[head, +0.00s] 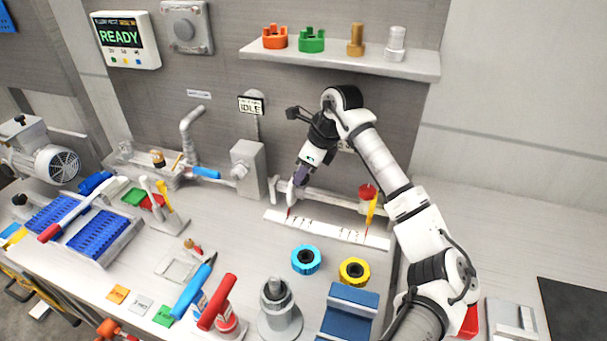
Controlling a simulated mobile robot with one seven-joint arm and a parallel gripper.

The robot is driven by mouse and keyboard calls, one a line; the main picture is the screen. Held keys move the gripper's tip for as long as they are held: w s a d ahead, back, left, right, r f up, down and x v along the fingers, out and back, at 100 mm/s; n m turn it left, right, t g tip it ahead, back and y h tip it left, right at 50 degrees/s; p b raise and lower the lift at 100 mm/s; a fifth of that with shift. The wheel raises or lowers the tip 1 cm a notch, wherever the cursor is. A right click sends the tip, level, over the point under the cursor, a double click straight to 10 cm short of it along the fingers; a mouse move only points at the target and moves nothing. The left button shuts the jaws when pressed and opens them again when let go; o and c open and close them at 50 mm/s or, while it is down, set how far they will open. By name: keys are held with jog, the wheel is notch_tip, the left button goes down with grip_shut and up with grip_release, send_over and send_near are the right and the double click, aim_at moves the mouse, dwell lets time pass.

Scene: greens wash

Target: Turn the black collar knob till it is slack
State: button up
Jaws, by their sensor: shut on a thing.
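My gripper (297,184) reaches down to the left end of a pale horizontal rail (335,199) at the back of the bench. It is shut on a small part there, apparently the black collar knob, which the fingers and wrist mostly hide. I cannot make out the knob's own surface or how far it is turned. A thin red pointer (289,212) shows just under the gripper, over a white scale strip (325,229) with dark marks. At the rail's right end are a red knob (368,191) and a yellow lever (371,210).
A blue ring (306,260) and a yellow ring (354,271) lie in front of the strip. A grey valve box (248,168) stands left of the gripper. A shelf (340,61) with several coloured parts hangs above. An IDLE sign (250,105) is on the wall.

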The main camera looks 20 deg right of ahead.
jog(key=m+b, duration=0.1)
jog(key=b, duration=0.2)
jog(key=shift+f+m+t, duration=0.25)
jog(key=shift+m+t, duration=0.15)
jog(key=shift+r+m+h+b, duration=0.25)
jog(key=shift+m+h+b, duration=0.05)
jog(key=shift+m+b, duration=0.1)
jog(key=o, duration=1)
jog(key=shift+s+d+r+b, duration=0.1)
jog(key=shift+s+r+b, duration=0.05)
jog(key=shift+r+b, duration=0.15)
jog(key=shift+b+v, duration=0.9)
jog(key=shift+v, duration=0.25)
jog(key=s+d+b, duration=0.1)
jog(key=s+d, duration=0.3)
jog(key=s+d+b, duration=0.2)
jog(key=s+d, duration=0.2)
jog(key=s, duration=0.1)
